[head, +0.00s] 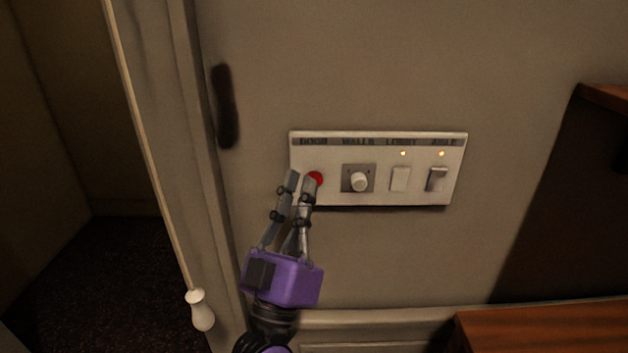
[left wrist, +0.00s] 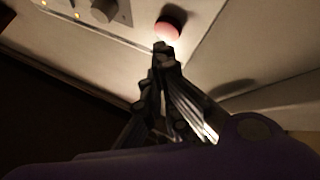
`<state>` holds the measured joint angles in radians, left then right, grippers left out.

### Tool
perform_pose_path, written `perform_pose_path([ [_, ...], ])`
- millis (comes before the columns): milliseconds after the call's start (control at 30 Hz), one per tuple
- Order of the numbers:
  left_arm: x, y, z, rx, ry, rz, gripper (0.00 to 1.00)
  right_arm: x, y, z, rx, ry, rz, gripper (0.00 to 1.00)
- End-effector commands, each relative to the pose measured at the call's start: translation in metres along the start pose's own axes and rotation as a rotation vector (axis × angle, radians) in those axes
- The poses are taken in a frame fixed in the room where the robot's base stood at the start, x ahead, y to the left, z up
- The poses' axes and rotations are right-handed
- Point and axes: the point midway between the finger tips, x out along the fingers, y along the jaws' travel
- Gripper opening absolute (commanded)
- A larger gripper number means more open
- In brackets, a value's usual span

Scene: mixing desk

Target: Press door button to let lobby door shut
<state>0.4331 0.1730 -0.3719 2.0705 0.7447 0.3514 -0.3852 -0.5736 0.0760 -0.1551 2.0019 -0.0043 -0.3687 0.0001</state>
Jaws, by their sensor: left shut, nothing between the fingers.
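A pale switch panel (head: 380,198) is on the wall, with labels along its top that seem to read DOOR, WALLS, LOBBY and AISLE. The red round door button (head: 316,178) is under the DOOR label at the panel's left end, partly hidden by my fingers. My left gripper (head: 301,178) is shut and empty, its fingertips at the button's lower left. In the left wrist view the button (left wrist: 170,22) looks pinkish, just beyond the fingertips (left wrist: 162,50). I cannot tell whether they touch it. My right gripper is in neither view. The lobby door itself is not clearly seen.
The panel also has a round knob (head: 359,181) and two rocker switches (head: 400,179) (head: 437,179), each with a small lit lamp above. A cord with a white pull (head: 200,310) hangs at left before a dark opening. Wooden furniture (head: 545,328) stands at lower right.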

Motion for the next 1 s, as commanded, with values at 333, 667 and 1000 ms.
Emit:
perform_pose_path([
  [333,-0.0001,0.0,0.0,0.0,0.0,0.0,0.0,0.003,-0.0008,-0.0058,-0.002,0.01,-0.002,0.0],
  [667,-0.0002,0.0,0.0,0.0,0.0,0.0,0.0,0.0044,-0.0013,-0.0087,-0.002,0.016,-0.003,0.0],
  [1000,0.004,-0.0023,0.0023,0.0,0.001,0.001,0.0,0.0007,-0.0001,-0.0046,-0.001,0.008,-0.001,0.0],
])
